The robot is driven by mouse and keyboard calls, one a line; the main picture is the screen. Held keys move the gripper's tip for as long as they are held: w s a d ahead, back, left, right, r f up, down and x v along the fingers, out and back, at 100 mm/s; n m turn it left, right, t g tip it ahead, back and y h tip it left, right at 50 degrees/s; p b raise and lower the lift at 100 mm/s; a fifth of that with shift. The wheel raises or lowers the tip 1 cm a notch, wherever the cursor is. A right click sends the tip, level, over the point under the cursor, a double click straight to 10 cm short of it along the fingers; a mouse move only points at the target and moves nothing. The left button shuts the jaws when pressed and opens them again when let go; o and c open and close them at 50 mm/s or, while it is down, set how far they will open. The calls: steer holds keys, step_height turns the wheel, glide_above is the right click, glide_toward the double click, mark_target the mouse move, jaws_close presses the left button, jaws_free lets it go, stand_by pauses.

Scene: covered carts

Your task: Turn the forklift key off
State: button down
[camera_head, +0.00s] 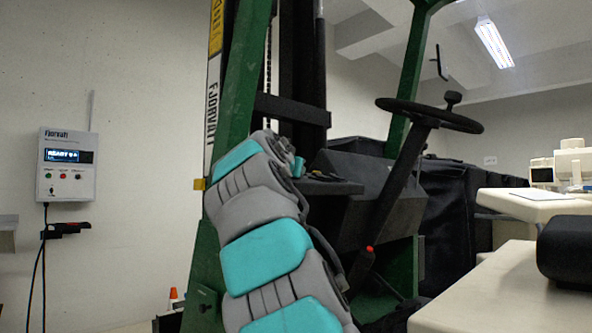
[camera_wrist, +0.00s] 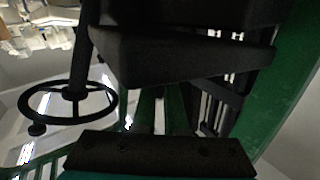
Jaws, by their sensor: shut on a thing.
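The green forklift (camera_head: 240,90) stands in the middle of the head view. Its dark dashboard (camera_head: 365,185) is below and left of the steering wheel (camera_head: 430,115). My grey and teal arm rises in front of the forklift, and its end is at the dashboard's left side. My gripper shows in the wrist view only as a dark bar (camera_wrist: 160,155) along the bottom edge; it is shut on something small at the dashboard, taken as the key. The key and the fingertips are hidden, so the key's angle cannot be told. The steering wheel also shows in the wrist view (camera_wrist: 68,120).
A lever with a red top (camera_head: 368,252) stands below the dashboard. A wall charger box (camera_head: 68,165) with a lit screen hangs at left. Light worktops (camera_head: 510,285) stand close at right. The forklift's mast and green posts flank my arm.

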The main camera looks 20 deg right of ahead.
stand_by(0.7)
steer(key=shift+f+n+t+y+b, duration=0.2)
steer(key=shift+n+t+y+b, duration=0.1)
steer(key=shift+n+y, duration=0.1)
steer(key=shift+a+n+t+y+b, duration=0.1)
steer(key=shift+n+t+y+b, duration=0.55)
steer(key=shift+y, duration=0.25)
steer(key=n+t+y, duration=0.1)
steer(key=n+y, duration=0.2)
steer(key=n+t+y+b, duration=0.1)
steer(key=n+y, duration=0.2)
steer(key=y, duration=0.1)
steer(key=shift+w+r+t+y, duration=0.1)
steer(key=shift+t+y, duration=0.2)
steer(key=shift+t, duration=0.05)
steer(key=n+y, duration=0.3)
steer(key=y, duration=0.2)
steer(key=shift+r+n, duration=0.2)
steer(key=shift+n, duration=0.15)
steer(key=shift+n+g+y+p, duration=0.4)
steer(key=shift+n+y+p, duration=0.4)
steer(key=shift+y+p, duration=0.1)
steer(key=shift+y, duration=0.3)
steer(key=shift+f+n+g+y+p, duration=0.15)
steer(key=shift+n+g+y+p, duration=0.15)
steer(key=shift+n+y, duration=0.1)
